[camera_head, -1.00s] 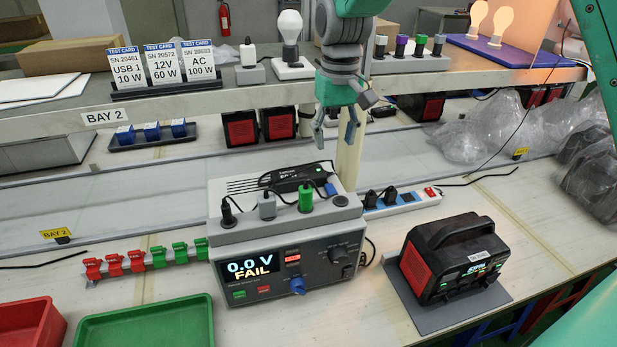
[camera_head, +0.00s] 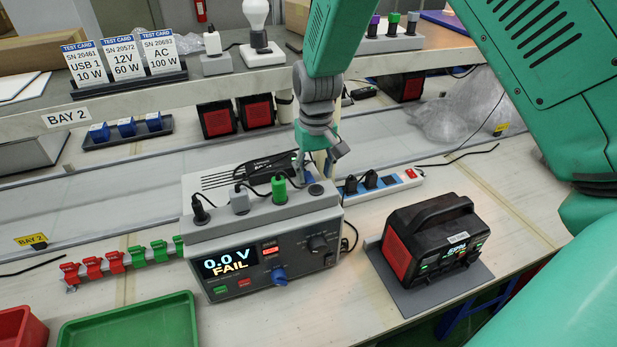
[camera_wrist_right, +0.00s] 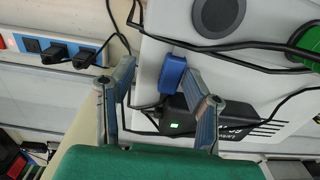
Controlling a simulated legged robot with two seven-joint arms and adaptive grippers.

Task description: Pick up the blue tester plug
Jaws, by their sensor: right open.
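The blue tester plug (camera_wrist_right: 172,73) shows in the right wrist view, standing at the edge of the grey tester's top. It lies between my right gripper's (camera_wrist_right: 153,62) two fingers in the picture, closer to the right-hand finger, and a gap is left on the other side. I cannot tell how deep the fingers reach. In the head view my right gripper (camera_head: 315,170) points down over the back right of the tester (camera_head: 225,235) and hides most of the plug. The gripper is open and empty. The tester's display reads 0.0 V FAIL. My left gripper is not in view.
Black, grey and green plugs (camera_head: 279,188) stand along the tester's top, with cables. A black adapter (camera_wrist_right: 215,120) lies beside the blue plug. A power strip (camera_head: 385,185) is behind right, a black-red power station (camera_head: 435,240) right, and a green tray (camera_head: 130,325) front left.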

